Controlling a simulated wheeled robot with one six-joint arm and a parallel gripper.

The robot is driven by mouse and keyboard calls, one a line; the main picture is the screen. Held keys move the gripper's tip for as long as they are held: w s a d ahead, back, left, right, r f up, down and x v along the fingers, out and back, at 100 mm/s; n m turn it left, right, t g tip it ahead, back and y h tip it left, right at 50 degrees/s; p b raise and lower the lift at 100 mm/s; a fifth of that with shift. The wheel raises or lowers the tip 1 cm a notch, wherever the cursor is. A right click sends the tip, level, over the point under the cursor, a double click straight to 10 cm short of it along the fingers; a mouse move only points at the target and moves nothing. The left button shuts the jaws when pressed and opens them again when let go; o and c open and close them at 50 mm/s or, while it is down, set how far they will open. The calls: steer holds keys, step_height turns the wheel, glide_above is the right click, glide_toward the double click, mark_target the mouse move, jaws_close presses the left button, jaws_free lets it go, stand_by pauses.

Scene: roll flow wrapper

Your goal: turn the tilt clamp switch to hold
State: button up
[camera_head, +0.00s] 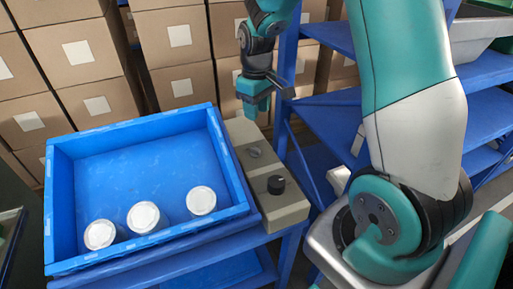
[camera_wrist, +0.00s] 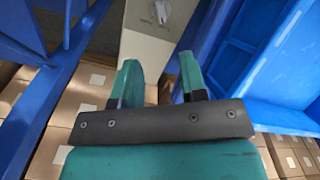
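A beige control box (camera_head: 262,168) carries a grey knob (camera_head: 254,152) toward its far end and a larger black knob (camera_head: 276,184) toward its near end. Their labels are too small to read, so I cannot tell which one is the tilt clamp switch. The grey knob also shows at the top of the wrist view (camera_wrist: 160,12), with small marks around it. My gripper (camera_head: 258,107) is near the far end of the box, short of the grey knob. In the wrist view my gripper (camera_wrist: 161,78) has its two fingers apart with nothing between them.
A blue tray (camera_head: 60,170) with several white-topped cylinders (camera_head: 146,217) stands directly left of the box. Blue shelving (camera_head: 330,110) with uprights stands to the right. Stacked cardboard boxes (camera_head: 165,50) fill the back. Above the box top is free room.

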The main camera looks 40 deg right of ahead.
mark_target(256, 149)
step_height(256, 149, down, 14)
steer(key=shift+r, duration=0.25)
jaws_close()
